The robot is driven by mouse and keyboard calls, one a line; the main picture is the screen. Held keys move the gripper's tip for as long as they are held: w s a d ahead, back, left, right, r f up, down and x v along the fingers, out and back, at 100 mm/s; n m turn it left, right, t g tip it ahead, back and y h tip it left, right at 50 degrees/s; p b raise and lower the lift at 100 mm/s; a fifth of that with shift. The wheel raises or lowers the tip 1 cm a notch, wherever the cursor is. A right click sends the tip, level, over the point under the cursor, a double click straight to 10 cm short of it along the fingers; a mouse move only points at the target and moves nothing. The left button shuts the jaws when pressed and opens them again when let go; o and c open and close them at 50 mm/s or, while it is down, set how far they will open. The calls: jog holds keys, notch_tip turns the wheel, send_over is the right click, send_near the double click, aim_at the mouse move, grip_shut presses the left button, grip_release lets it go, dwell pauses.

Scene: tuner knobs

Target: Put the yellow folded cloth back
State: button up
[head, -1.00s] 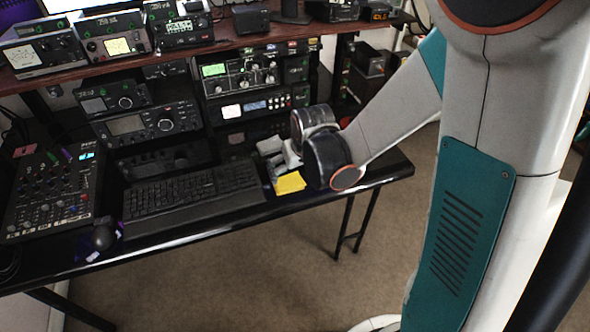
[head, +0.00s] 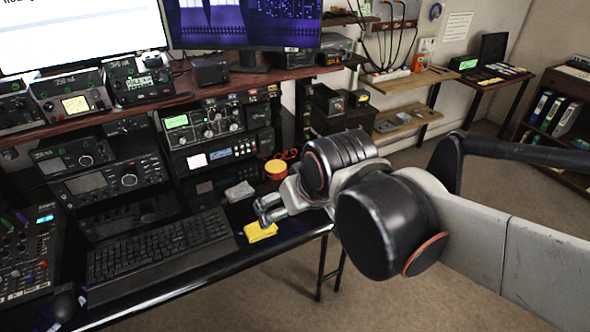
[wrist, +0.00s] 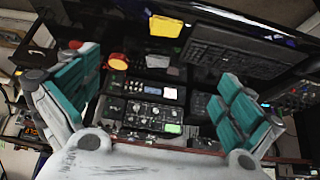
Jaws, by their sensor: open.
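The yellow folded cloth (head: 260,231) lies on the black desk near its front edge, just right of the keyboard. It also shows at the top of the wrist view (wrist: 166,26), beyond the fingertips. My gripper (head: 268,208) is open and empty, apart from the cloth and close to it in the head view. In the wrist view, its teal-padded fingers (wrist: 158,95) are spread wide with nothing between them. A grey folded cloth (head: 239,191) lies on the desk behind the yellow one.
A round orange-red item (head: 276,169) sits behind the gripper. The keyboard (head: 160,249) is left of the cloth, and stacked radios (head: 215,123) stand at the desk's back. Wooden shelves (head: 415,85) are on the far wall. Floor is open in front of the desk.

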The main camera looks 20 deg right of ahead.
jog(key=shift+t, duration=0.3)
jog(key=s, duration=0.2)
jog(key=s+r, duration=0.1)
jog(key=s, duration=0.1)
jog(key=shift+d+r, duration=0.1)
jog(key=shift+d, duration=0.05)
